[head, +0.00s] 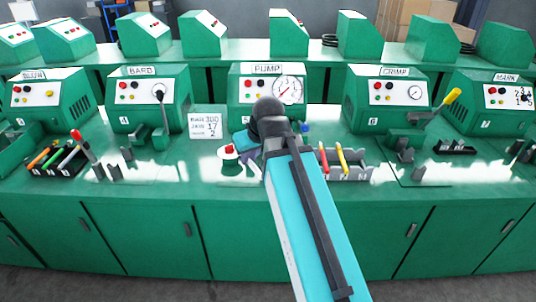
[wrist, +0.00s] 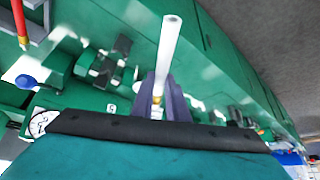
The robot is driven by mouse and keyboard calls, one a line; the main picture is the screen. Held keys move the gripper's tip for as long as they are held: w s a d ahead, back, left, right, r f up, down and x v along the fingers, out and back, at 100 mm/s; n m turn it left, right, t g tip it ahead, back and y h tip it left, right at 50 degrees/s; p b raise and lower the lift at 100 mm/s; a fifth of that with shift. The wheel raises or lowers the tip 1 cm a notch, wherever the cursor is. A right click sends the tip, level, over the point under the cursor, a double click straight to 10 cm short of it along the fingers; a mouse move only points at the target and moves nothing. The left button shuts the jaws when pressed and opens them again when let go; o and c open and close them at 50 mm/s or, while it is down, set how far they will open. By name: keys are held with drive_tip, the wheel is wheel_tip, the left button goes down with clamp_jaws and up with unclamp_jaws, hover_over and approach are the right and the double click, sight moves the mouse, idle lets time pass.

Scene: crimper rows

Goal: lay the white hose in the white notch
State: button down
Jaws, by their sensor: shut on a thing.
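The PUMP machine (head: 240,85) with its gauge stands behind my arm. A small stand with a red button (head: 229,150) is just left. A black rack (head: 70,160) with several coloured hoses is far left. The CRIMP machine (head: 370,115) is behind right. The bench front (head: 220,190) is clear.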

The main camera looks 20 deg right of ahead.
drive_tip(key=shift+s+a+r+m, duration=0.1)
drive_tip(key=shift+s+a+m, duration=0.2)
drive_tip(key=shift+m, duration=0.1)
drive_tip(key=shift+d+m+h, duration=0.3)
drive_tip(key=shift+m+h, duration=0.3)
drive_tip(key=shift+m, duration=0.2)
